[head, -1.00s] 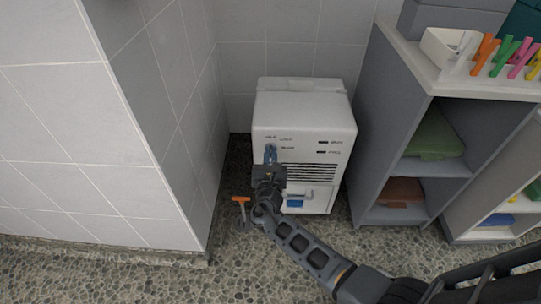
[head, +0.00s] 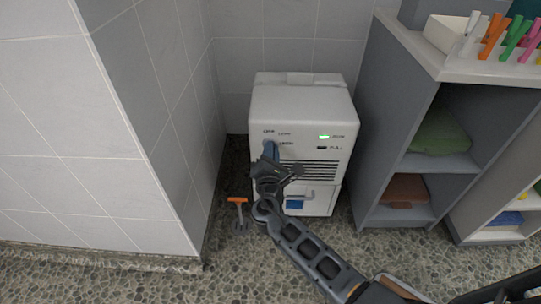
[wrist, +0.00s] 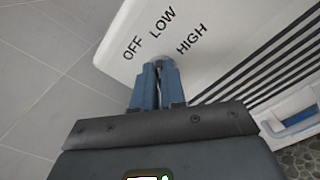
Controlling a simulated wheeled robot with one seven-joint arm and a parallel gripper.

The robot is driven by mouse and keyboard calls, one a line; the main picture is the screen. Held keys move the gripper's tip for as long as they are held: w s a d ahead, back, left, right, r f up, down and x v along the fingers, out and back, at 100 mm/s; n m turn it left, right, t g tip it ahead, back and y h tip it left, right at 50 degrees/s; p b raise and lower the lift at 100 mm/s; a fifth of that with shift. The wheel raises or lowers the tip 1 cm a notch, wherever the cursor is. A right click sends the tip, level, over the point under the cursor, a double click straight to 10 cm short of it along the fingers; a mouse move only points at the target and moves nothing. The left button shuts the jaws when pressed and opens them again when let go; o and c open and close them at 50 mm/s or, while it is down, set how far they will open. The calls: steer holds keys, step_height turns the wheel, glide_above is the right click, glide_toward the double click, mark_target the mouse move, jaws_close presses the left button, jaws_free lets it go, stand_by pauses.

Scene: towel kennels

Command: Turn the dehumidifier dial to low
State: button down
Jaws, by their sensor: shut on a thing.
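The white dehumidifier (head: 303,103) stands on the floor between the tiled wall and a grey shelf unit. Its dial (wrist: 159,61) is on the upper left of the front, with OFF, LOW and HIGH printed around it. My gripper (head: 268,147) is at the dial, its blue fingers shut on it; the wrist view shows the fingertips (wrist: 158,68) pressed close around it. The fingers hide most of the dial, so I cannot tell which word it points to. A green indicator light (head: 323,137) is lit on the upper right of the front.
A tiled wall (head: 130,120) stands close on the left. A grey shelf unit (head: 383,150) with folded towels (head: 440,135) stands close on the right. A small orange-topped tool (head: 238,200) is on the pebbled floor by my gripper.

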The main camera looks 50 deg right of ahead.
steer(key=shift+f+m+b, duration=0.1)
steer(key=shift+m+b, duration=0.2)
steer(key=shift+m, duration=0.2)
steer(key=c, duration=1.2)
jaws_free()
steer(key=p+v, duration=0.2)
steer(key=v, duration=0.5)
steer(key=shift+s+a, duration=0.3)
